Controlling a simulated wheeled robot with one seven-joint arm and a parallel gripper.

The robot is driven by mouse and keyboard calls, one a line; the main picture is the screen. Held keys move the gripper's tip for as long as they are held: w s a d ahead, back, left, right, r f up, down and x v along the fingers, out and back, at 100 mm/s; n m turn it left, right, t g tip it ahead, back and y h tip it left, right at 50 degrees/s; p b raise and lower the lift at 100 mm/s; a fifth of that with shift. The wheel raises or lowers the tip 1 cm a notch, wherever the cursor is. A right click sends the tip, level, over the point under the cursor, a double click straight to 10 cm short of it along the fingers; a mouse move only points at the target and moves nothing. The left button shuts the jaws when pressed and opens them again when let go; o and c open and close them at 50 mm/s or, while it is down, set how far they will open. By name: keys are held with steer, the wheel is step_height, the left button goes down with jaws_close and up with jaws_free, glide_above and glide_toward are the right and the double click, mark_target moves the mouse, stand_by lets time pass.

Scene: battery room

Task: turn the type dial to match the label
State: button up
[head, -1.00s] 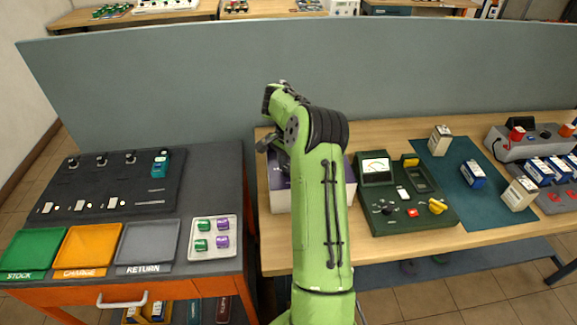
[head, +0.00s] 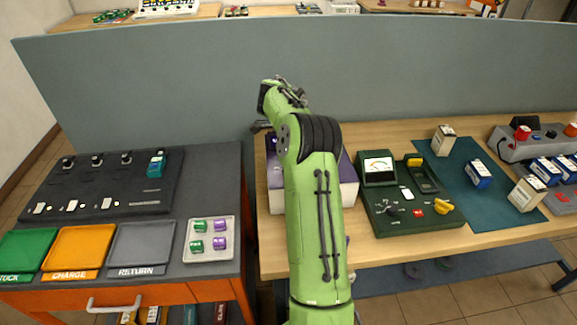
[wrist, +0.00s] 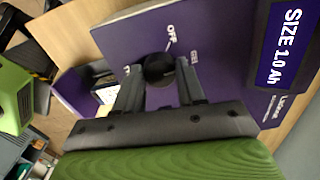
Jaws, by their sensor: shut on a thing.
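A round black dial (wrist: 158,70) sits on the purple face of a box (wrist: 212,62); "OFF" and a second, unreadable marking are printed beside it. In the wrist view my gripper (wrist: 160,76) has one finger on each side of the dial and is shut on it. A label on the box reads "SIZE 1.0 Ah" (wrist: 285,45). In the head view the purple and white box (head: 349,190) stands at the left end of the wooden table, largely behind my green arm. There my gripper (head: 262,126) is mostly hidden, and the dial's pointer cannot be made out.
A green tester (head: 410,215) with a meter and yellow knob stands right of the box. Batteries (head: 478,174) rest on a teal mat (head: 460,165) farther right. A grey cart with coloured trays (head: 72,248) is at left. A grey partition (head: 420,75) runs behind the table.

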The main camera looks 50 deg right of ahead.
steer(key=shift+m, duration=0.5)
steer(key=o, duration=1.1)
steer(key=shift+c, duration=0.2)
step_height(320, 180, up, 16)
steer(key=p, duration=0.7)
steer(key=shift+f, duration=0.1)
